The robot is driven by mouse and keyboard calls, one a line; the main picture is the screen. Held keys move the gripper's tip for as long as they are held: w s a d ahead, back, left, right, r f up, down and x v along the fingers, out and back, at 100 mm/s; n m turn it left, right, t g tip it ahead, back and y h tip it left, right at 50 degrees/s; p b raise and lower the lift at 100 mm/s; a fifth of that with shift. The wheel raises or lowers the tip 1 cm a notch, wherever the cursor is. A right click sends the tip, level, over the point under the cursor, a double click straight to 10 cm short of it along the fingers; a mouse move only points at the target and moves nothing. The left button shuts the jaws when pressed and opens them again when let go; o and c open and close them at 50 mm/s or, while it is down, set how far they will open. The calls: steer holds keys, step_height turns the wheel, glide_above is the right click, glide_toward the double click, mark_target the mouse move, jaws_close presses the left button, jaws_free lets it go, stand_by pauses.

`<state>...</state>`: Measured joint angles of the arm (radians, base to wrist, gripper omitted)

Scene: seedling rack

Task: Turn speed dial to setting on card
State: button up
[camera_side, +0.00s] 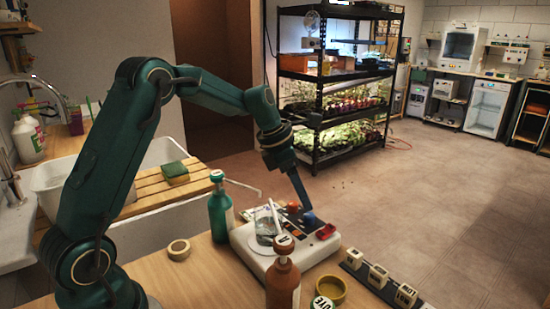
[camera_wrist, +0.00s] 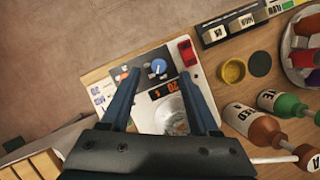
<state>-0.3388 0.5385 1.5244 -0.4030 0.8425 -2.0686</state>
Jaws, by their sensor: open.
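The white stirrer-like machine (camera_side: 258,258) stands on the wooden bench with a glass beaker (camera_side: 266,228) on top. Its blue dial (camera_side: 309,218) and an orange dial (camera_side: 292,208) sit on a dark panel. In the wrist view the blue dial (camera_wrist: 158,66) appears between my fingertips, and the orange dial (camera_wrist: 122,76) lies left of it. My gripper (camera_side: 304,203) is open and points down close to the blue dial; contact cannot be told. It also shows in the wrist view (camera_wrist: 157,61). A pale card with blue print (camera_wrist: 97,93) lies at the machine's left; its setting is unreadable.
A red switch (camera_wrist: 187,53) is close to my right finger. A green bottle (camera_side: 220,212) and a brown bottle (camera_side: 283,279) stand near the machine. A yellow cup (camera_side: 330,291) and labelled blocks (camera_side: 378,276) are at the right. A tape roll (camera_side: 178,250) lies left.

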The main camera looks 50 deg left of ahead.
mark_target(309, 215)
steer(key=shift+a+f, duration=0.1)
steer(key=shift+f, duration=0.45)
steer(key=shift+x, duration=2.25)
